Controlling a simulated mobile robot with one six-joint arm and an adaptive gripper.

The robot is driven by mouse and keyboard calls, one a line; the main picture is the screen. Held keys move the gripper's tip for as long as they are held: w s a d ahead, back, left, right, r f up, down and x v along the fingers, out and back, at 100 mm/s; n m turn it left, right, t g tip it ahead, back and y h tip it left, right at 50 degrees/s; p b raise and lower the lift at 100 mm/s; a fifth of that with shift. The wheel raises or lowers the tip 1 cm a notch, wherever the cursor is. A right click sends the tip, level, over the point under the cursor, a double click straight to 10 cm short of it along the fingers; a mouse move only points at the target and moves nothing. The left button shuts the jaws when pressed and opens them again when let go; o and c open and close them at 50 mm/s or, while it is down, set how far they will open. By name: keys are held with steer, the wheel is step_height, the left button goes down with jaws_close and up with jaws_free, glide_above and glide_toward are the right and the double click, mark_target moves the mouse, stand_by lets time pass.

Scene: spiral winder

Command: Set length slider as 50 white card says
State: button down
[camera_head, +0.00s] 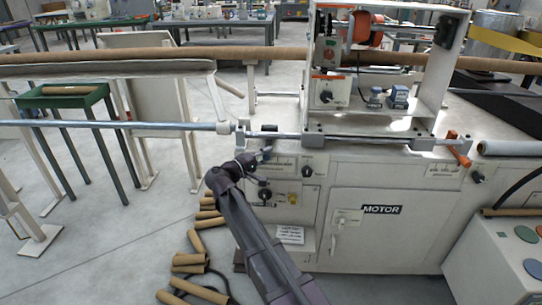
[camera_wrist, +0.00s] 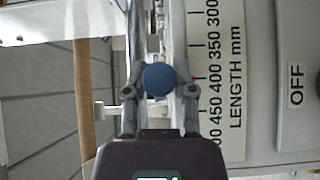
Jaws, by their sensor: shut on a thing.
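The slider's round blue knob (camera_wrist: 158,78) sits between the two fingers of my gripper (camera_wrist: 159,90) in the wrist view. My gripper is shut on it. Beside it runs the white LENGTH mm scale (camera_wrist: 222,85), with 300 at the top and larger numbers further down. A small red mark (camera_wrist: 194,78) shows at the scale's edge, close to 400. In the head view my gripper (camera_head: 262,158) is at the machine's front left corner and hides the knob. A white card (camera_head: 290,235) is low on the machine front; its print is too small to read.
The metal rod (camera_head: 120,124) runs left from the machine at about gripper height. Cardboard tubes (camera_head: 190,262) lie on the floor left of my arm. The MOTOR cabinet (camera_head: 380,230) is to the right. An OFF label (camera_wrist: 296,84) shows beside the scale.

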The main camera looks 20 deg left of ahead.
steer(key=shift+c, duration=2.1)
jaws_free()
steer(key=shift+s, duration=0.1)
steer(key=v, duration=1.1)
steer(key=shift+s+a, duration=0.2)
steer(key=shift+s, duration=0.15)
